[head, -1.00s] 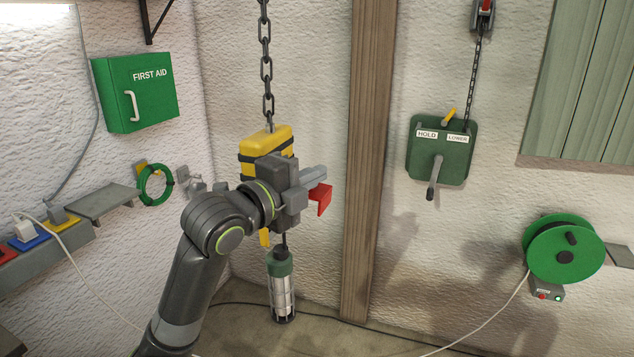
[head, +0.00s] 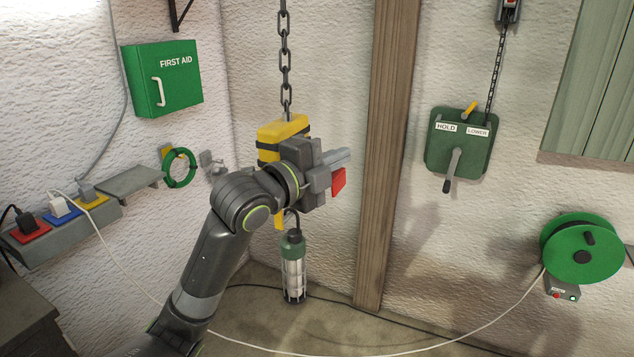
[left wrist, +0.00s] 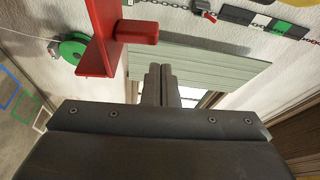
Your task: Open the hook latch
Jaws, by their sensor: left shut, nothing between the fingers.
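The hook block (head: 283,128) is yellow with a black band and hangs on a chain. My left gripper (head: 342,157) is in front of it and hides most of its lower part, including the hook. A red flat piece (head: 338,180) shows just below the fingers; I take it to be the latch. In the left wrist view this red piece (left wrist: 98,40), with a short peg, stands up and left of the shut, empty fingers (left wrist: 163,85). I cannot tell whether they touch it. A caged lamp (head: 292,270) hangs below. My right gripper is not in view.
A wooden post (head: 387,150) stands right of the hook block. A green winch box marked HOLD and LOWER (head: 460,150) and a green cable reel (head: 580,250) are on the wall. A first aid box (head: 165,80) and socket strip (head: 60,235) are at left.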

